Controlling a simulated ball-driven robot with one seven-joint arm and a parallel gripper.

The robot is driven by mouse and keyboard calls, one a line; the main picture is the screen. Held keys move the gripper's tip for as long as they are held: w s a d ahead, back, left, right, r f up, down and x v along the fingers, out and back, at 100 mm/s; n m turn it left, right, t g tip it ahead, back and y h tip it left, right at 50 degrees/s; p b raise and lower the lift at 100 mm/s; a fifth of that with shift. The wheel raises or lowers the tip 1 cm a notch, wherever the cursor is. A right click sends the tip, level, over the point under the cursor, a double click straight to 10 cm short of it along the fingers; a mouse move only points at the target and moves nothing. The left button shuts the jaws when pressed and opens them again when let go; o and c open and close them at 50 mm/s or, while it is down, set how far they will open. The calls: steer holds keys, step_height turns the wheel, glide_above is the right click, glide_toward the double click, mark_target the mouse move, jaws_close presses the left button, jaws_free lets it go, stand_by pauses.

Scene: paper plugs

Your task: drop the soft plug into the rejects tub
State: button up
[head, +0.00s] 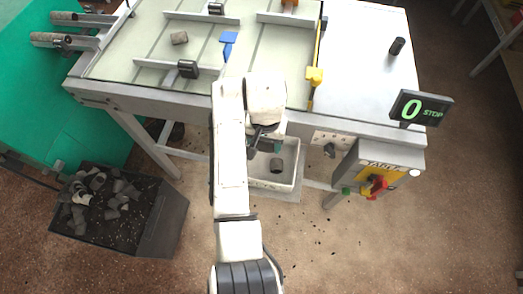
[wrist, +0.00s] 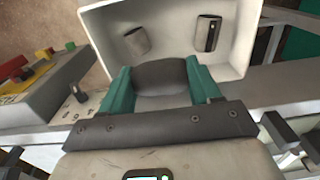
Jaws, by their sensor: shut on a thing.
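My gripper (wrist: 158,72) is shut on a dark grey-brown plug (wrist: 162,80), held between its two teal fingers in the wrist view. The plug and fingers are over the near side of a white tub (wrist: 244,38), with the tub's interior behind them. Two plugs lie inside the tub, a brown one (wrist: 136,41) and a darker banded one (wrist: 208,33). In the head view the tub (head: 291,158) stands below the table's front edge, and my gripper (head: 265,146) is over its left part. There the held plug is mostly hidden by my arm.
A table with lanes (head: 275,50) stands ahead; a loose plug (head: 179,38) and a blue paddle (head: 228,42) lie on it. A control box (head: 375,165) is right of the tub. A dark bin of plugs (head: 160,215) stands at left.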

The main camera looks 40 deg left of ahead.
steer(key=shift+s+a+f+b, duration=0.1)
steer(key=shift+a+f+b, duration=0.1)
steer(key=shift+f+b, duration=0.1)
step_height(320, 180, down, 5)
steer(key=b, duration=0.6)
steer(key=shift+f, duration=0.15)
steer(key=o, duration=1.1)
step_height(320, 180, up, 11)
steer(key=shift+f, duration=0.1)
